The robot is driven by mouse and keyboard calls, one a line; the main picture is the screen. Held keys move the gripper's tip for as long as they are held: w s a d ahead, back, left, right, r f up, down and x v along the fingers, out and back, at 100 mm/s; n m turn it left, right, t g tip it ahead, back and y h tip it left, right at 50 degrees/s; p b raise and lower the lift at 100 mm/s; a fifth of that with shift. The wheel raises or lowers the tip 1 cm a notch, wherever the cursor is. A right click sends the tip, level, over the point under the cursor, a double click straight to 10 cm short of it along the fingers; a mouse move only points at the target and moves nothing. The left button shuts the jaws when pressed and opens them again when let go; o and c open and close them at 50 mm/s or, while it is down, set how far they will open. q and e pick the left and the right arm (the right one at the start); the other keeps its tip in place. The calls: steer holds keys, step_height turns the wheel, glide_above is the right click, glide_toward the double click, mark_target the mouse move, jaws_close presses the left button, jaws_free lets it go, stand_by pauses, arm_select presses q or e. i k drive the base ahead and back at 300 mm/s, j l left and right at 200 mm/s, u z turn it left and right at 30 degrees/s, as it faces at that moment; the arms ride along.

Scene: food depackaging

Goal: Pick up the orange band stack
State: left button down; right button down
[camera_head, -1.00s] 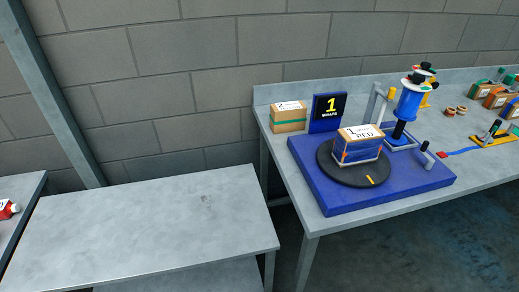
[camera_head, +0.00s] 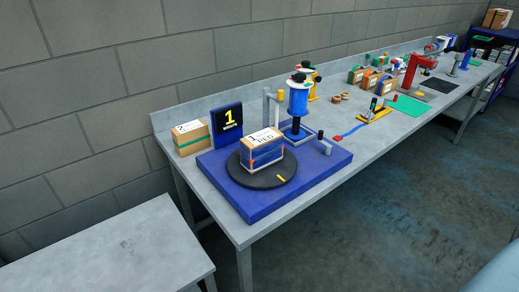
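No orange band stack can be made out for certain. Orange shows on small boxes (camera_head: 371,79) at the middle of the long bench, beside a green-marked box (camera_head: 356,75). Small tan rings (camera_head: 341,97) lie nearer on the bench; at this size I cannot tell whether they are bands. An orange strip also shows on the side of the carton (camera_head: 262,148) on the black turntable (camera_head: 236,174). Neither of my grippers is in view.
The long bench (camera_head: 213,203) runs to the back right. A blue turntable base (camera_head: 310,172), a blue roll on a post (camera_head: 298,100), a "1 WRAPS" sign (camera_head: 228,118) and a green-banded carton (camera_head: 190,138) occupy its near end. A bare table (camera_head: 120,255) stands lower left. Open floor lies right.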

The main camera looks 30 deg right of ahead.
mark_target(261, 150)
steer(key=l+u, duration=0.1)
steer(key=u, duration=0.2)
steer(key=l+u, duration=0.15)
steer(key=u, duration=0.15)
steer(key=k+l+u, duration=0.15)
steer(key=l, duration=0.2)
steer(key=l+u, duration=0.2)
steer(key=l, duration=0.15)
steer(key=k+l+u, duration=0.15)
steer(key=k+l, duration=0.05)
steer(key=l, duration=0.1)
